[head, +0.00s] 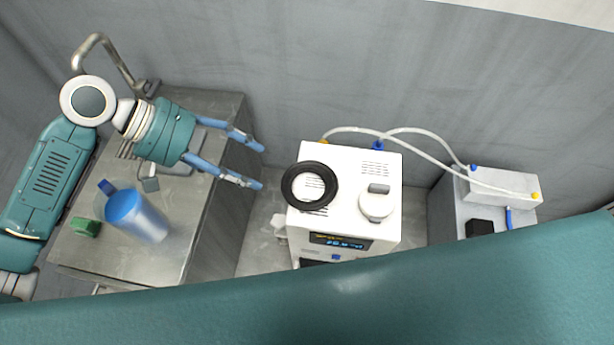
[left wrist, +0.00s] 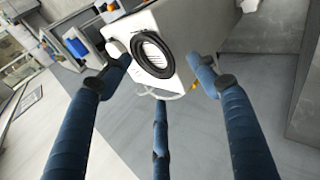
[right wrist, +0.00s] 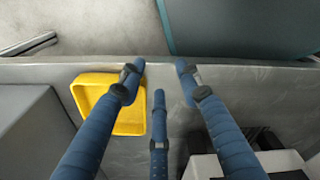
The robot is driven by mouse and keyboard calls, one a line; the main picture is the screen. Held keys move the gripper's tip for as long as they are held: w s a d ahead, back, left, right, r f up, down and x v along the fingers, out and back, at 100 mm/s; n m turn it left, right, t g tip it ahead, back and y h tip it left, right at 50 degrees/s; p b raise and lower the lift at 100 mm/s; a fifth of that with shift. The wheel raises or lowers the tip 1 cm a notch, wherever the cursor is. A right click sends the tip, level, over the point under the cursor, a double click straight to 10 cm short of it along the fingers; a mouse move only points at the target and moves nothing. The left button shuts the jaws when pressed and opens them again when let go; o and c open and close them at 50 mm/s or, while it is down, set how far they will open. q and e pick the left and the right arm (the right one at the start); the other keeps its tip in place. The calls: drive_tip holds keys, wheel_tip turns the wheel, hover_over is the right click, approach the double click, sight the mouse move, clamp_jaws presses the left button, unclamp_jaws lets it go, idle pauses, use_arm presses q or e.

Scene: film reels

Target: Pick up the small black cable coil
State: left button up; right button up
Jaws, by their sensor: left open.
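The small black cable coil (head: 287,188) is a ring lying on the left part of the white machine's top (head: 345,161). It also shows in the left wrist view (left wrist: 166,66), beyond my fingertips. My left gripper (head: 259,166) is open and empty, to the left of the coil and apart from it, with its fingers pointing toward the machine. In its wrist view (left wrist: 163,70) the coil appears between the two upper fingers. My right gripper (right wrist: 160,73) shows only in its own wrist view. Its fingers are spread with nothing between them.
A white round cap (head: 376,205) stands right of the coil. Hoses (head: 430,151) run to a box (head: 505,184) at right. A metal counter (head: 120,249) at left holds a blue-lidded cup (head: 140,217) and green block (head: 86,227). A yellow bin (right wrist: 130,120) lies below my right gripper.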

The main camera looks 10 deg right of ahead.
sight(283, 187)
drive_tip(key=shift+w+d+r+p, duration=0.15)
drive_tip(key=shift+r+p, duration=0.15)
drive_tip(key=shift+r, duration=0.15)
use_arm(q)
drive_tip(key=p+x, duration=0.1)
drive_tip(key=x, duration=0.7)
drive_tip(key=shift+d+f, duration=0.1)
drive_tip(key=shift+f, duration=0.05)
drive_tip(key=shift+d+f+p, duration=0.3)
drive_tip(key=shift+f+p, duration=0.05)
drive_tip(key=shift+f, duration=0.05)
drive_tip(key=shift+a, duration=0.1)
drive_tip(key=c, duration=1.2)
drive_tip(key=shift+s, duration=0.1)
drive_tip(key=shift+c, duration=0.6)
use_arm(e)
drive_tip(key=shift+s+a+r, duration=0.15)
drive_tip(key=shift+r, duration=0.25)
drive_tip(key=shift+s+a+r, duration=0.1)
drive_tip(key=shift+r, duration=0.25)
use_arm(q)
drive_tip(key=shift+f, duration=0.1)
